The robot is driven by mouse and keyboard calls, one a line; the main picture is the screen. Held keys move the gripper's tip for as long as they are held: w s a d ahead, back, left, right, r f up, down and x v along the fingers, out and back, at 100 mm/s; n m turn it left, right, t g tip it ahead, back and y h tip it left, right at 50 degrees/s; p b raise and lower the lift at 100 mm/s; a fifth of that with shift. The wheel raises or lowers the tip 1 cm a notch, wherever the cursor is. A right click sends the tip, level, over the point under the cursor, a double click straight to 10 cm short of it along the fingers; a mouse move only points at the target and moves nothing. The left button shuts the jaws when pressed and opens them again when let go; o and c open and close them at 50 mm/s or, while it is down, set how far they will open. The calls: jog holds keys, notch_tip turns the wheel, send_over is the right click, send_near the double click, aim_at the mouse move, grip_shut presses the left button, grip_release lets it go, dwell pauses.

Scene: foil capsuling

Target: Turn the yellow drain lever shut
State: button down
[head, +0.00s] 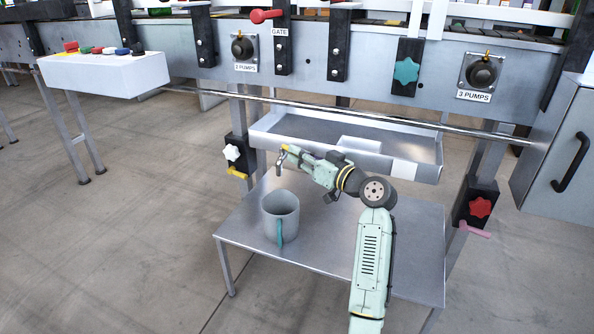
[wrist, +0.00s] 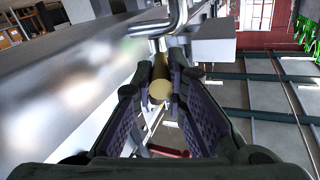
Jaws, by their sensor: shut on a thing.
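The yellow drain lever (wrist: 160,91) shows end-on between my finger pads in the wrist view. In the head view only a small yellow bit of the lever (head: 284,147) shows, at the tips of my gripper (head: 289,154). My gripper, also in the wrist view (wrist: 161,80), is shut on the lever. A bent metal drain pipe (head: 279,167) hangs beside the fingertips, at the left end of the metal tray (head: 290,127). The fingers hide most of the lever and its valve in the head view.
A grey jug (head: 280,216) with a teal handle stands on the low metal table (head: 330,235), below the pipe. A white star knob (head: 232,153) and another yellow handle (head: 237,172) sit on the left leg. A red knob (head: 480,207) is on the right leg.

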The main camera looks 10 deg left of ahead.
jog(key=shift+w+d+f+n+g+y+b, duration=0.1)
jog(key=shift+w+n+g+y+b, duration=0.1)
jog(key=shift+n+g+y+b, duration=0.3)
jog(key=shift+w+d+n+g+y+b, duration=0.1)
jog(key=shift+w+n+g+y+b, duration=0.15)
jog(key=shift+g, duration=0.45)
jog(key=c, duration=1.6)
grip_release()
jog(key=v, duration=1.2)
jog(key=shift+c, duration=0.2)
